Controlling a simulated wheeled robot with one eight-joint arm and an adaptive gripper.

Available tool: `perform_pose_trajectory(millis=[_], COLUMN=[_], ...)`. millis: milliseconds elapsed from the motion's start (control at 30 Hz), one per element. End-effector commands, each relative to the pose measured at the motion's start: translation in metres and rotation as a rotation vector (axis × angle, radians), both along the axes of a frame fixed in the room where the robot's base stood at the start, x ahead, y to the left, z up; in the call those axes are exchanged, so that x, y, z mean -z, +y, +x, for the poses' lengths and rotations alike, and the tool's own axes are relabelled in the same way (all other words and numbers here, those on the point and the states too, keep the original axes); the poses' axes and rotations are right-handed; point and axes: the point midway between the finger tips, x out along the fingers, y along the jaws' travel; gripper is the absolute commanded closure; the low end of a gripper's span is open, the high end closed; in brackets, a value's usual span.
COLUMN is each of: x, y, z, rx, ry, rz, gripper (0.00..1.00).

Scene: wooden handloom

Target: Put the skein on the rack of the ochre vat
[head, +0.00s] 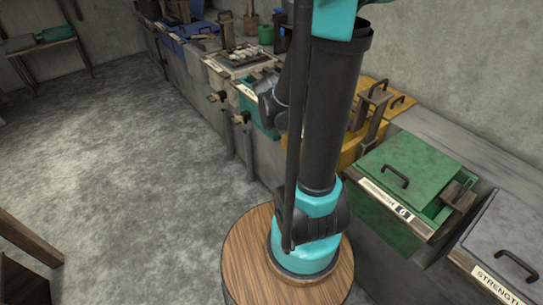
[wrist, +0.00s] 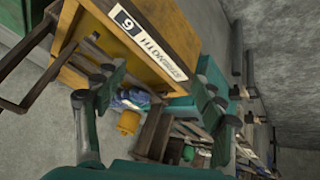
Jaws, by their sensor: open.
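The ochre vat (head: 403,103) stands in the row of vats, partly hidden behind my arm in the head view. A wooden rack (head: 371,105) stands up at it. In the wrist view, the ochre vat (wrist: 165,48) is large at the top, with a "STRENGTH 6" label and wooden bars (wrist: 38,104) at its left. My gripper (wrist: 163,102) is open, its two dark green fingers apart, with nothing seen held between them. I cannot clearly pick out the skein. A small blue and white bundle (wrist: 131,99) shows beyond the fingers, but I cannot tell what it is.
A green vat (head: 400,180) and a grey vat (head: 512,232) stand to the right of the ochre one. A teal vat (head: 247,104) is on the left. A tray (head: 262,60) of pale pieces lies further back. The floor (head: 125,160) on the left is clear.

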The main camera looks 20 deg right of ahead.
Motion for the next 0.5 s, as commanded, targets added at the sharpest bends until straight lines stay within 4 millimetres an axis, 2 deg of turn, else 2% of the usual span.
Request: perform_pose_trajectory(millis=[33,100,300,500], x=[0.001,0.004,0.013,0.019], y=[0.013,0.032,0.082,0.112], z=[-0.018,-0.038,-0.091,-0.119], rx=[-0.058,-0.148,-0.394,-0.544], ry=[0.026,0.060,0.116,0.127], rz=[0.033,0.078,0.193,0.255], gripper=[0.30,0.30,0.30,0.30])
